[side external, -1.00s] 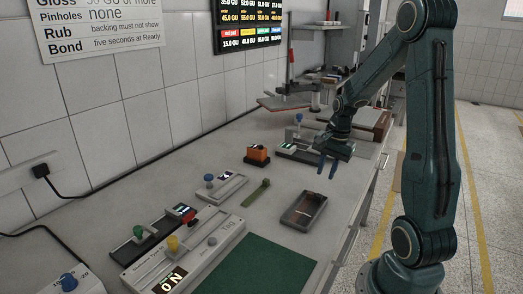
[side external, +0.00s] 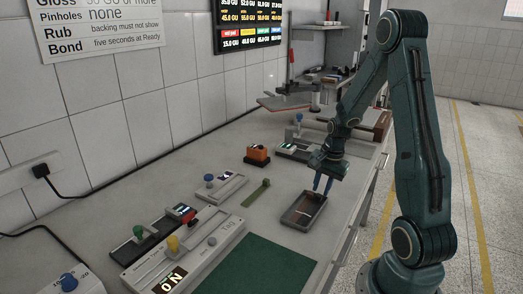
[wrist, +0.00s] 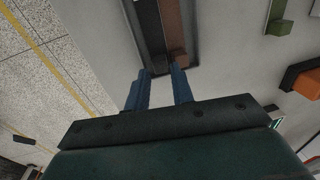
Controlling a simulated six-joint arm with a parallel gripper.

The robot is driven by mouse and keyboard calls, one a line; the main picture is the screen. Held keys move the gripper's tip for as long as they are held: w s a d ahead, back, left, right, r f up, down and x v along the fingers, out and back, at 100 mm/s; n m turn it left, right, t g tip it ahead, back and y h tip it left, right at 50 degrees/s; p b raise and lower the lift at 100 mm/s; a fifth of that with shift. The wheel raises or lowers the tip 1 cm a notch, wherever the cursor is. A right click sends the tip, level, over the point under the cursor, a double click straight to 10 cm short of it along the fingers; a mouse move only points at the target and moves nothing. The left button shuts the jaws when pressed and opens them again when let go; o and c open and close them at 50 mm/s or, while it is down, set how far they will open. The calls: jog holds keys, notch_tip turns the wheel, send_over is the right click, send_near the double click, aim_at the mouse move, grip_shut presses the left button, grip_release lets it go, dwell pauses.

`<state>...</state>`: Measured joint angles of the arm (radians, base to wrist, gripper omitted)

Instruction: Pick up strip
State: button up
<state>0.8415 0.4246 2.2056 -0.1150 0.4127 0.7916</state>
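A shallow dark tray (side external: 284,221) lies on the bench, with a brown strip-like piece (side external: 303,211) inside. In the wrist view the tray (wrist: 192,30) runs up from the fingertips, with a flat brown surface (wrist: 172,22) along one side and a small brown block near its close end. I cannot tell for certain which piece is the strip. My gripper (side external: 323,186) points down over the far end of the tray. Contact with the tray cannot be told.
A green piece (side external: 257,193) lies left of the tray, with an orange block (side external: 257,155) behind it. The bench's right edge is close to the tray.

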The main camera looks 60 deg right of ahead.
aim_at(319, 196)
jog(key=shift+w+f, duration=0.2)
jog(key=shift+f, duration=1.3)
jog(key=shift+c, duration=0.4)
grip_shut()
jog(key=shift+r, duration=0.1)
notch_tip(319, 196, up, 20)
